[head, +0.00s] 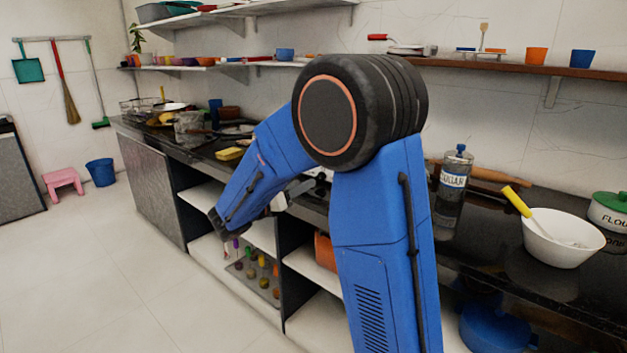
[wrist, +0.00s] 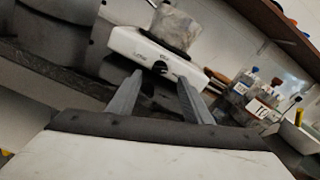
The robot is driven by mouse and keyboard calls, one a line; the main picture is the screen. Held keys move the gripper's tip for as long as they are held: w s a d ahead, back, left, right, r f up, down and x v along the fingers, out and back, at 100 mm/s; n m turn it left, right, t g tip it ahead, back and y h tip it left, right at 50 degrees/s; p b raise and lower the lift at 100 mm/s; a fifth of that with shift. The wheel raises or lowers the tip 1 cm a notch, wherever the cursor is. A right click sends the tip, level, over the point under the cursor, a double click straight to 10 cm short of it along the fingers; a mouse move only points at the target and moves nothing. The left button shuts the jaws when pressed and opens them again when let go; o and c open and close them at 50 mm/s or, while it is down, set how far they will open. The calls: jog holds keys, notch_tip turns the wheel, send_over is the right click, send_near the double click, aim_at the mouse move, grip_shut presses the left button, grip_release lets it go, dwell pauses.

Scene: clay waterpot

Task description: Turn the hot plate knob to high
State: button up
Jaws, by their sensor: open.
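In the wrist view a white hot plate (wrist: 133,44) stands on the dark counter, tilted in the picture. Its dark knob (wrist: 160,68) is on the front face, with small lettering near it that is too small to read. A translucent vessel (wrist: 175,25) stands on the hot plate. My gripper (wrist: 162,88) is open and empty, its two grey fingers pointing toward the hot plate, with the knob showing in the gap between them. I cannot tell the exact distance to the knob. In the head view my blue arm hides most of the hot plate.
Several bottles (wrist: 262,97) stand to the right of the hot plate in the wrist view. In the head view a labelled jar (head: 452,182) and a white bowl (head: 562,238) stand on the dark counter (head: 500,222).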

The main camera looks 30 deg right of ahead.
aim_at(318, 177)
jog(key=shift+x, duration=3.45)
jog(key=shift+c, duration=0.6)
jog(key=c, duration=0.9)
